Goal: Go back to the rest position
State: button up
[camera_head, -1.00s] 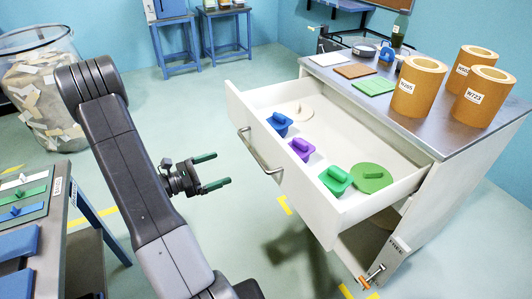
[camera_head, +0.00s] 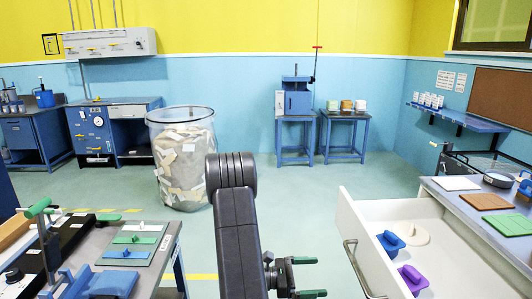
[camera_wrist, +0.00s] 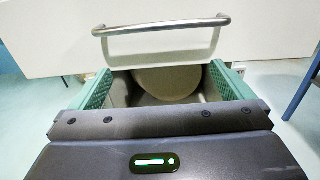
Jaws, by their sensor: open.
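My gripper (camera_head: 304,277) is at the bottom middle of the head view, with its green fingers apart and nothing between them. It is to the left of the open white drawer (camera_head: 352,228). In the wrist view my gripper (camera_wrist: 163,88) is open and empty, its two green fingers at either side. The drawer's metal handle (camera_wrist: 162,27) shows ahead of the fingers, and a brownish round thing (camera_wrist: 168,84) shows beyond, partly hidden.
The open drawer, holding a blue handled piece (camera_head: 391,242) and a purple one (camera_head: 413,277), juts out at right. A workbench (camera_head: 168,241) stands at left. Open floor lies toward the back wall.

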jog(key=shift+d, duration=2.05)
jog(key=shift+d, duration=0.1)
